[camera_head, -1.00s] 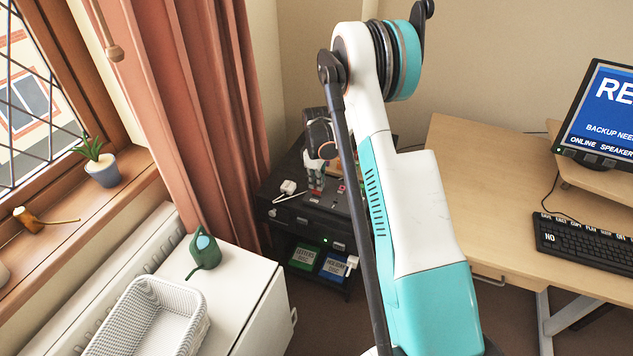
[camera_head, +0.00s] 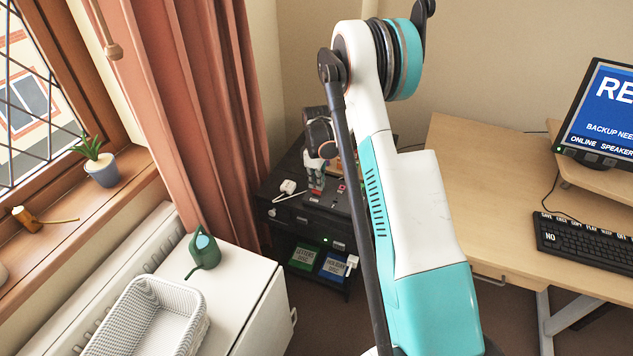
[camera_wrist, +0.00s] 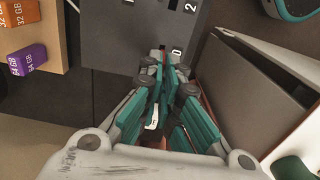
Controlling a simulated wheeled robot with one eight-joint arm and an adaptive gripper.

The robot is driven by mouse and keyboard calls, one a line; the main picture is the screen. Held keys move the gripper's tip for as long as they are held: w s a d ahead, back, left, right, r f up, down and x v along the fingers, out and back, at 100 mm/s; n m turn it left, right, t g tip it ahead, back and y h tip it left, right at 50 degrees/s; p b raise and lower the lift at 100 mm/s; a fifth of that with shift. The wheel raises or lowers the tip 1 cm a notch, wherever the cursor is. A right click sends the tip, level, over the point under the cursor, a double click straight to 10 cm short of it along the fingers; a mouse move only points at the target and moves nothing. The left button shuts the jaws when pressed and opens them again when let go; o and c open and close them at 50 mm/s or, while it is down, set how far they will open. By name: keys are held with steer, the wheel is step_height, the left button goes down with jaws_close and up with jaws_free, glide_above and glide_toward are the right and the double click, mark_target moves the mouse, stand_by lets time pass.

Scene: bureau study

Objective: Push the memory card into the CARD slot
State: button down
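My gripper (camera_head: 316,184) points down at the top of a black unit beside the curtain. In the wrist view my gripper's fingers (camera_wrist: 168,62) are close together, with a thin red edge between the tips. I take this for the memory card (camera_head: 316,191), a small red patch at the fingertips in the head view. The tips are at a dark grey panel (camera_wrist: 140,30) with white markings. The CARD slot is hidden by the fingers, and I cannot tell how deep the card sits.
A wooden holder (camera_wrist: 45,68) carries an orange 32 GB card (camera_wrist: 18,45) and a purple 64 GB card (camera_wrist: 27,60). A white plug (camera_head: 288,186) lies on the black unit (camera_head: 290,210). A white cabinet with a basket (camera_head: 150,315) stands in front, the desk (camera_head: 480,190) to the right.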

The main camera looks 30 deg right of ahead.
steer(key=shift+f+b, duration=1.15)
steer(key=shift+f, duration=0.2)
stand_by(1.7)
steer(key=c, duration=1.7)
jaws_free()
steer(key=shift+r, duration=0.1)
